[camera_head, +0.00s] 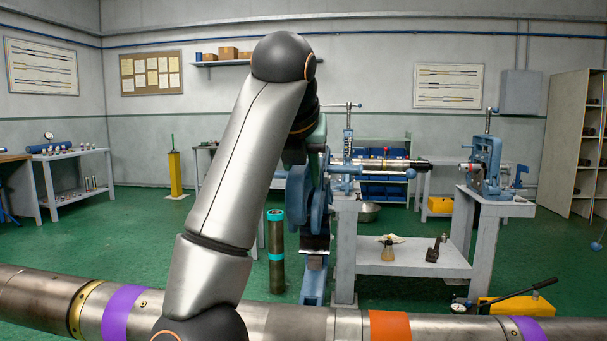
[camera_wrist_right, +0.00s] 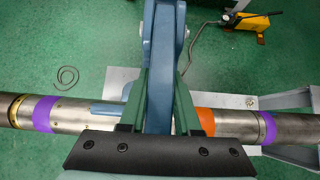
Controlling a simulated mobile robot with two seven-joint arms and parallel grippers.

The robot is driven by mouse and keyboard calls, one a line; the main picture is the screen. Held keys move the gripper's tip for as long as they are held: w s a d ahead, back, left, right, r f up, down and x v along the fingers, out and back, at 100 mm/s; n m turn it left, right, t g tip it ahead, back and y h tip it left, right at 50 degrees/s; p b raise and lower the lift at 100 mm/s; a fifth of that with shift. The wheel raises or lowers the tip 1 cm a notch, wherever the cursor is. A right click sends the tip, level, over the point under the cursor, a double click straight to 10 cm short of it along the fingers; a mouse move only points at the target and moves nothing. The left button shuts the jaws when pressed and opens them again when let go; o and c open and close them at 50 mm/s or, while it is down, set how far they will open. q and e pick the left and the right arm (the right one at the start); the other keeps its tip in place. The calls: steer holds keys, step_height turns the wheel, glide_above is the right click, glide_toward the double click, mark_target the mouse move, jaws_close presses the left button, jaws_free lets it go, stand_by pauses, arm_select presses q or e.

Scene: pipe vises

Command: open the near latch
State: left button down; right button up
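The near pipe vise (camera_head: 298,192) is blue and stands just beyond my silver arm in the head view, which hides much of it. In the right wrist view its tall blue upright (camera_wrist_right: 163,30) runs up the middle. My right gripper (camera_wrist_right: 162,72) has a dark palm and two green fingers, one on each side of this blue part. The fingers stand apart, and I cannot tell whether they touch it. The near latch cannot be made out apart from the other blue parts. A blue bar (camera_wrist_right: 106,108) sticks out left of the fingers. My left gripper is not in view.
A long steel pipe (camera_head: 262,321) with purple and orange bands crosses low in front. Farther vises (camera_head: 487,165) stand on grey tables at the right. A yellow hand pump (camera_head: 517,304) sits on the green floor. A thin cable (camera_wrist_right: 188,55) lies beyond the vise.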

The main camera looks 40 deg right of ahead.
jaws_close()
stand_by(0.9)
